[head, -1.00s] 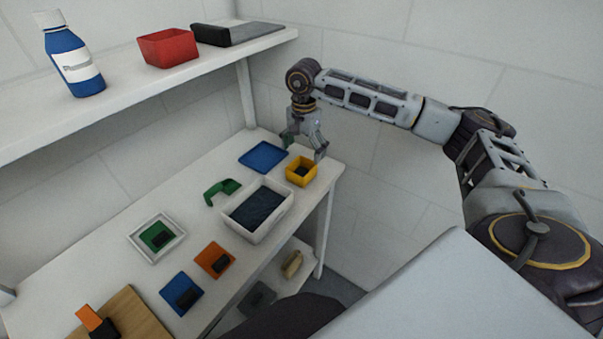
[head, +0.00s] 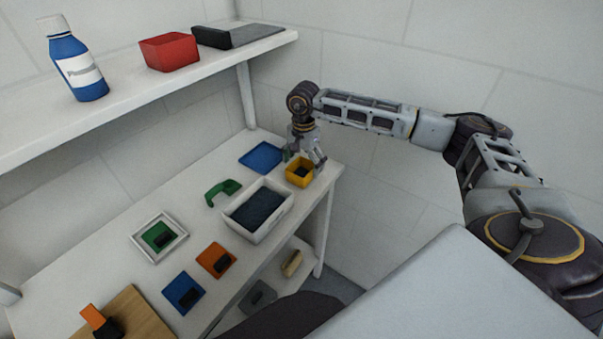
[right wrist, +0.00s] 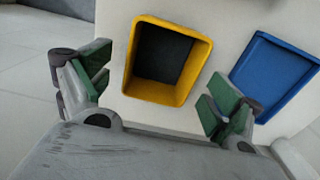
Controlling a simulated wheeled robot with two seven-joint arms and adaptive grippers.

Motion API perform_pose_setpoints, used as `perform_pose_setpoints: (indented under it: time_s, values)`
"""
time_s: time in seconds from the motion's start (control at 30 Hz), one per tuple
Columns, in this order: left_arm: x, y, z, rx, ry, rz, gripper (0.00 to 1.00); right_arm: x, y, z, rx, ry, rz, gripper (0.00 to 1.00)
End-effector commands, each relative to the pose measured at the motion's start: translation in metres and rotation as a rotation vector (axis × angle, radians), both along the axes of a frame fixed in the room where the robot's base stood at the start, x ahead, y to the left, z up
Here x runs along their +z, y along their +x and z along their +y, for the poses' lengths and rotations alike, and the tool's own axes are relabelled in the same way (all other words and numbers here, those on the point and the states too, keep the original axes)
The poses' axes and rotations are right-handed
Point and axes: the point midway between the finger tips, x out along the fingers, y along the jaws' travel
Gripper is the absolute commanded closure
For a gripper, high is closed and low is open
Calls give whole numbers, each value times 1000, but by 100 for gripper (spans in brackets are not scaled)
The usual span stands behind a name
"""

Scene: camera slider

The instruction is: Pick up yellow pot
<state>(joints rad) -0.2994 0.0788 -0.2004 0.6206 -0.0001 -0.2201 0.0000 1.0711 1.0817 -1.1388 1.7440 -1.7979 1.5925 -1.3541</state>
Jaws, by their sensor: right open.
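The yellow pot (head: 300,172) is a small square pot with a dark inside. It stands upright on the table near its far right corner. In the right wrist view the yellow pot (right wrist: 182,92) lies ahead, between the spread fingers. My right gripper (head: 305,160) is just behind the pot, low over the table. In the right wrist view the right gripper (right wrist: 155,92) is open, with green pads on either side of the pot and nothing held. Whether a pad touches the pot cannot be told. My left gripper is not in view.
A blue tray (head: 262,157) lies just left of the pot; it also shows in the right wrist view (right wrist: 275,78). A white bin (head: 276,221) with dark contents stands in front. A green item (head: 222,190) lies nearby. A shelf (head: 130,105) overhangs the left side.

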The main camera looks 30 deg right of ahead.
Motion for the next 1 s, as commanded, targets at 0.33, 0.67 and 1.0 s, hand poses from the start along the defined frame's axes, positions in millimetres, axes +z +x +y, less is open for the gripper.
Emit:
perform_pose_setpoints:
  time_s: [0.33,0.67,1.0]
  values:
    - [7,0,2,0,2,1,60,-26,0,0,-1,0,0,8]
    - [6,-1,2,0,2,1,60,-26,0,0,-1,1,1,8]
    - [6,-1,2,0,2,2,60,-26,0,0,-1,1,1,39]
